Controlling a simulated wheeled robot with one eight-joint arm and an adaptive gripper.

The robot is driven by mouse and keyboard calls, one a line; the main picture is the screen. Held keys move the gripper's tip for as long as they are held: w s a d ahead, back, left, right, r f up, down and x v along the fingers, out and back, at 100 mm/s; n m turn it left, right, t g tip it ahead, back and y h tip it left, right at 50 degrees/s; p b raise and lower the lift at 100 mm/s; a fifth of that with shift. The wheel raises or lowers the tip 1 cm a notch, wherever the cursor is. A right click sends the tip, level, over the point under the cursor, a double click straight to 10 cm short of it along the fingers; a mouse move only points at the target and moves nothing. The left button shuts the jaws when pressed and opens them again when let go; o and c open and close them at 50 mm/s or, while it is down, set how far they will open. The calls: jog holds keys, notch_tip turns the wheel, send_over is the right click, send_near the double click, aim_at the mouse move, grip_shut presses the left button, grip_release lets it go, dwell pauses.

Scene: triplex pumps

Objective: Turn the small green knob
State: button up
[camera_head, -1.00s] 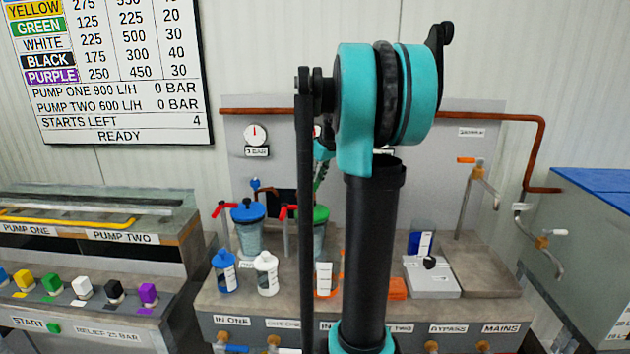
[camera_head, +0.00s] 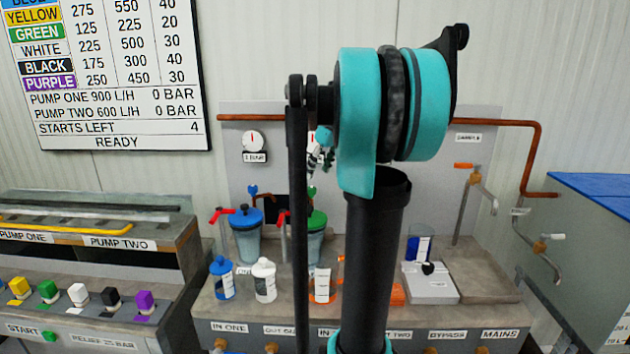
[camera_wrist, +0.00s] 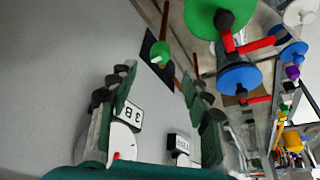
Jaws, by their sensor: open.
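The small green knob (camera_wrist: 162,50) is a round green piece on a reddish-brown stem, in front of a dark plate in the wrist view. In the head view a bit of it (camera_head: 311,190) shows above the green-lidded vessel, beside my arm. My gripper (camera_wrist: 156,76) is open and empty, one finger at each side in the wrist view. The knob appears between and just beyond the fingertips, apart from both. The exact gap in depth is hard to tell. In the head view my gripper (camera_head: 318,160) is small and partly hidden behind my arm.
The green-lidded vessel (camera_head: 316,222) and blue-lidded vessel (camera_head: 247,235) stand close below, with red-handled valves. A blue knob (camera_head: 253,190) is left of the green one. Two gauges (camera_wrist: 121,143) sit near my fingers. Bottles (camera_head: 264,281) stand on the bench in front.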

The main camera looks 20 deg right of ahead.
jog(key=shift+v, duration=2.2)
